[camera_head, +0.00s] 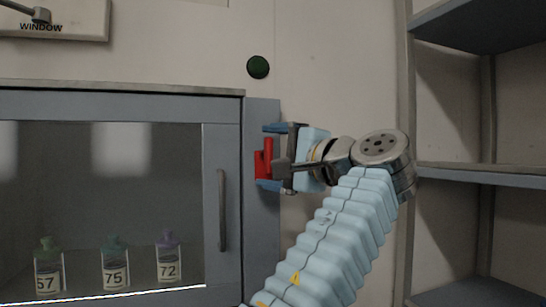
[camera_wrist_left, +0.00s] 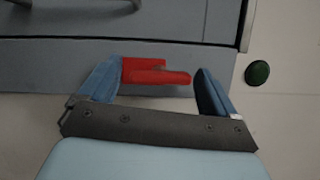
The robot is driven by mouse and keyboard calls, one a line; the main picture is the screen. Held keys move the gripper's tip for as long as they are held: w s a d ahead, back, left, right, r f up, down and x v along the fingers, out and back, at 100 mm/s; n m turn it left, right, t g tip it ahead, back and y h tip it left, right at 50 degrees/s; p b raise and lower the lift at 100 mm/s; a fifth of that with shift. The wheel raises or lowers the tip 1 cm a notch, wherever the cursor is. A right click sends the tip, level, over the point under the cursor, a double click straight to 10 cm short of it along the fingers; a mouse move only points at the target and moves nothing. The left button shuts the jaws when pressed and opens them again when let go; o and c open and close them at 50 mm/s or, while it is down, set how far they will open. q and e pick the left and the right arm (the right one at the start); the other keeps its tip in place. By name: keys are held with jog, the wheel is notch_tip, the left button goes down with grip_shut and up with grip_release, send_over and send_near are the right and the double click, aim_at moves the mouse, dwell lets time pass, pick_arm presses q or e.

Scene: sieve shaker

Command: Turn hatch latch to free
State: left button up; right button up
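The hatch latch is a small red piece (camera_head: 263,162) on the grey frame right of the hatch's glass door. In the head view its narrower part points up. My left gripper (camera_head: 270,157) faces the frame, with one blue finger above the latch and one below it. In the left wrist view the gripper (camera_wrist_left: 159,70) is open and the red latch (camera_wrist_left: 150,72) lies between the fingers. It is close to the left finger, with a clear gap to the right one; I cannot tell whether the left finger touches it. My right gripper is not in view.
The hatch door (camera_head: 213,250) has a vertical bar handle (camera_head: 222,210). Behind the glass stand bottles labelled 57 (camera_head: 48,270), 75 (camera_head: 115,268) and 72 (camera_head: 168,262). A dark green button (camera_head: 258,67) is on the wall above. Grey shelves (camera_head: 480,172) stand at right.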

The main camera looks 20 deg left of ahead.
pick_arm(q)
jog(key=v, duration=0.7)
jog(key=shift+s+d, duration=0.1)
jog(key=shift+d, duration=0.15)
dwell(0.4)
